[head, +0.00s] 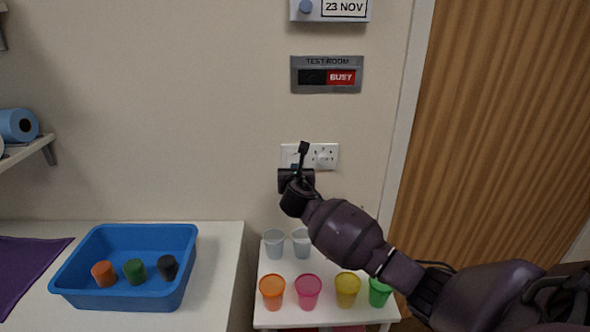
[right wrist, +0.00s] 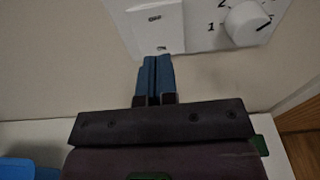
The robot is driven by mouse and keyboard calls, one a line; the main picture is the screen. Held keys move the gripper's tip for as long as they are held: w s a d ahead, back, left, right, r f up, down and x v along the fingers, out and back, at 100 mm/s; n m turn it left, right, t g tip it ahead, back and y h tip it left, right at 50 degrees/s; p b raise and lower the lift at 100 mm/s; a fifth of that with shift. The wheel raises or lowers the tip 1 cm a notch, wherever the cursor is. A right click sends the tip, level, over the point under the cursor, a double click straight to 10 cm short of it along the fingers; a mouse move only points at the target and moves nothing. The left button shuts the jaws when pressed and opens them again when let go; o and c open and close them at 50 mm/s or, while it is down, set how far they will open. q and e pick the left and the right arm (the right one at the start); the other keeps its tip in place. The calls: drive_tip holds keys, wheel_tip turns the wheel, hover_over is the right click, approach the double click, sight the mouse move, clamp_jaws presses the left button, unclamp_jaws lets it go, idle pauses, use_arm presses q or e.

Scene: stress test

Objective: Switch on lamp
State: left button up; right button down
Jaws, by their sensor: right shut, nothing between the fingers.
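A white switch panel (head: 325,150) is on the wall, partly hidden by my right gripper (head: 294,167). In the right wrist view the panel shows a rocker switch (right wrist: 153,25) with small dark markings near its top and bottom. A round white dial (right wrist: 246,22) with numbers sits to its right. My right gripper (right wrist: 157,60) is shut and empty, its blue fingertips together at the rocker's lower edge. I cannot tell whether they touch it. No lamp is in view. My left gripper is not in view.
Below the panel, a small white table (head: 330,316) holds several coloured cups. At left, a blue tray (head: 125,299) with three small cylinders stands on a white surface. A "BUSY" sign (head: 327,74) hangs above. A wooden door (head: 490,120) is at right.

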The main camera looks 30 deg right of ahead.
sight(295, 159)
drive_tip(key=shift+x, duration=0.95)
drive_tip(key=t+b, duration=0.1)
drive_tip(key=h+b, duration=0.1)
drive_tip(key=b, duration=0.1)
drive_tip(key=shift+w+d+t+b, duration=0.25)
drive_tip(key=shift+d+t+b, duration=0.05)
drive_tip(key=shift+d+t, duration=0.1)
